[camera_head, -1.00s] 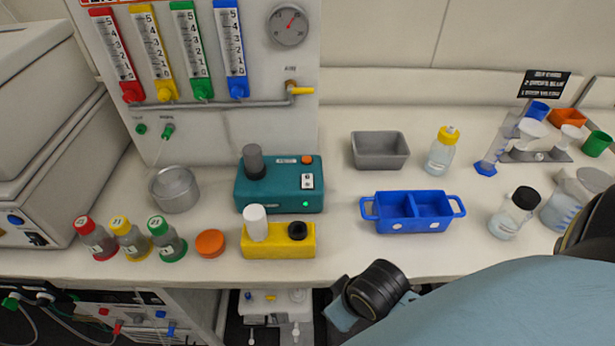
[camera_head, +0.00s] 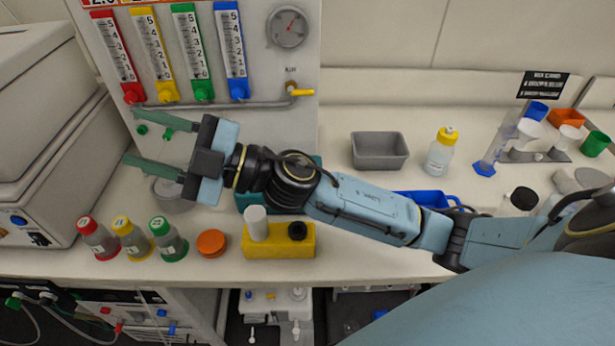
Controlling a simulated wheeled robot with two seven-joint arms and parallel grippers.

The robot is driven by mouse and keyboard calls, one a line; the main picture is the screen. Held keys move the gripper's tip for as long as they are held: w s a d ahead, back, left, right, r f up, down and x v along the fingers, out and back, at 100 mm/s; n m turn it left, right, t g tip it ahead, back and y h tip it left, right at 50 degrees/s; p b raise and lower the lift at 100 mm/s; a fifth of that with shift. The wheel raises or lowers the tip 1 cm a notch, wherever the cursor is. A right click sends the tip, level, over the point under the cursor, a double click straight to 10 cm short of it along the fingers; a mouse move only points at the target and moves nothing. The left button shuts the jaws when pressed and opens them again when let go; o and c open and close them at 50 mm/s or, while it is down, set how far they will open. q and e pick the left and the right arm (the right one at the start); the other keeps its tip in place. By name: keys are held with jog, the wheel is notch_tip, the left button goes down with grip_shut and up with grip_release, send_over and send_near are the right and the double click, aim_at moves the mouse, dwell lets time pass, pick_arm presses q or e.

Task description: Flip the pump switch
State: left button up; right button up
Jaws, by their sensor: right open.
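The pump appears to be the teal box (camera_head: 243,204) in the middle of the bench. It is mostly hidden behind my right forearm and wrist; only small teal edges show. Its switch is hidden now. My right gripper (camera_head: 131,136) is open and empty, with its two green fingers pointing left. It is to the left of the pump, in front of the gauge panel and above the grey metal pot (camera_head: 172,196). My left gripper is not in view.
An orange lid (camera_head: 211,243) and capped bottles (camera_head: 131,239) are to the left. A blue tray (camera_head: 430,197) is partly behind my arm. A grey bin (camera_head: 379,150) stands behind it.

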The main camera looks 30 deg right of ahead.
notch_tip(320, 180, down, 10)
jog(key=s+d+n+g+h, duration=0.15)
jog(key=n+g+h, duration=0.45)
jog(key=n+g, duration=0.6)
jog(key=w+d+f+m+h, duration=0.1)
jog(key=w+d+m+h, duration=0.15)
jog(key=d+h, duration=0.65)
jog(key=w+d+f+m+h, duration=0.1)
jog(key=w+d+m+h, duration=0.2)
jog(key=d, duration=1.3)
jog(key=shift+n+g+h, duration=0.3)
jog(key=shift+n+h, duration=0.1)
jog(key=shift+n, duration=0.15)
jog(key=f, duration=0.4)
jog(key=f+p, duration=0.1)
jog(key=f, duration=0.8)
jog(key=shift+s+a+p, duration=0.25)
jog(key=shift+p, duration=0.05)
jog(key=shift+c, duration=0.4)
